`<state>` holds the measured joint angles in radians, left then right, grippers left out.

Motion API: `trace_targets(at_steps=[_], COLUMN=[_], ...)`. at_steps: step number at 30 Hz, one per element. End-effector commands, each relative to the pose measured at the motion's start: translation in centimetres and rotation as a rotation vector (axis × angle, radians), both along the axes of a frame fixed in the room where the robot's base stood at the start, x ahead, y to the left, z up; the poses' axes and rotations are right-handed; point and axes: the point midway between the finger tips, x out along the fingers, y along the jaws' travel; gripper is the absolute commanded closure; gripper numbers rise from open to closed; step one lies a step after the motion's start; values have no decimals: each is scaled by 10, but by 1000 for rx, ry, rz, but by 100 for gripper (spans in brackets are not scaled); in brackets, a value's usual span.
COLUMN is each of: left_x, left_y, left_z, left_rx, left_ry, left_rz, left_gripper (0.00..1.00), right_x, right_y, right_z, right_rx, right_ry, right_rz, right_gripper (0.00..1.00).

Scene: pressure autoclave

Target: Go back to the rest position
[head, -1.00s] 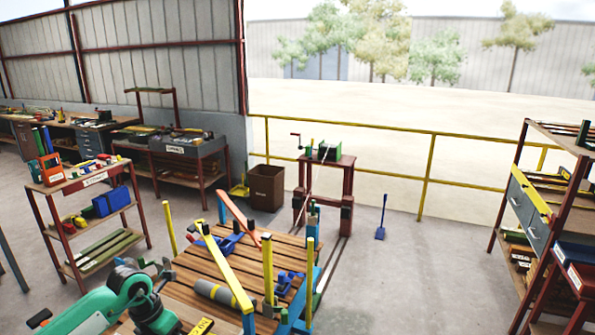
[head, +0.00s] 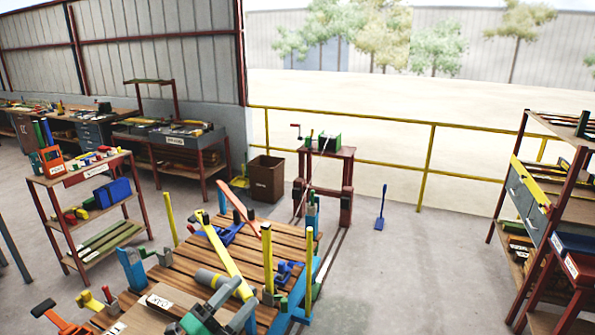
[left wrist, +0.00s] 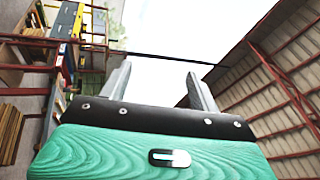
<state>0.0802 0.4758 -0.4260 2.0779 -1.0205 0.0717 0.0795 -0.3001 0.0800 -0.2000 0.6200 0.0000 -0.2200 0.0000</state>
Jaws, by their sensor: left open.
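My left gripper (head: 232,304) shows at the bottom of the head view, over the near part of the wooden-slat table (head: 186,262). Its two grey fingers are apart, and nothing is between them. In the left wrist view the same gripper (left wrist: 160,85) has its fingers spread and empty, with sky behind them. The green hand body fills the lower part of that view. My right gripper is in neither view.
The table carries a diagonal yellow bar (head: 226,254), upright yellow posts (head: 267,262), a grey cylinder (head: 212,280) and blue clamps (head: 287,273). A shelf rack (head: 100,205) stands left, another (head: 540,210) right.

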Motion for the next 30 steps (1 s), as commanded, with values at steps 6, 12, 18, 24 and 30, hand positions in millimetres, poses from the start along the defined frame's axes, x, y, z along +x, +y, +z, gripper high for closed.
trace_targets(at_steps=[6, 12, 18, 24, 30], left_x=[-7, -41, -111, -184, -245], left_y=[61, 109, 131, 129, 120], left_z=[-31, -97, -171, -214, -234], left_rx=[-354, -594, -744, -798, -799], left_ry=[317, 680, 1098, 1436, 1694], left_rz=[312, 584, 822, 966, 1050], left_gripper=[38, 38, 38, 38, 38], right_x=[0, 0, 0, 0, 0], right_y=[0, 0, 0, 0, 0], right_z=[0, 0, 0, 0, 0], right_rx=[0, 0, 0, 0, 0], right_ry=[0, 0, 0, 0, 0], right_rz=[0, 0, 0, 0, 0], right_gripper=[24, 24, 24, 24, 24])
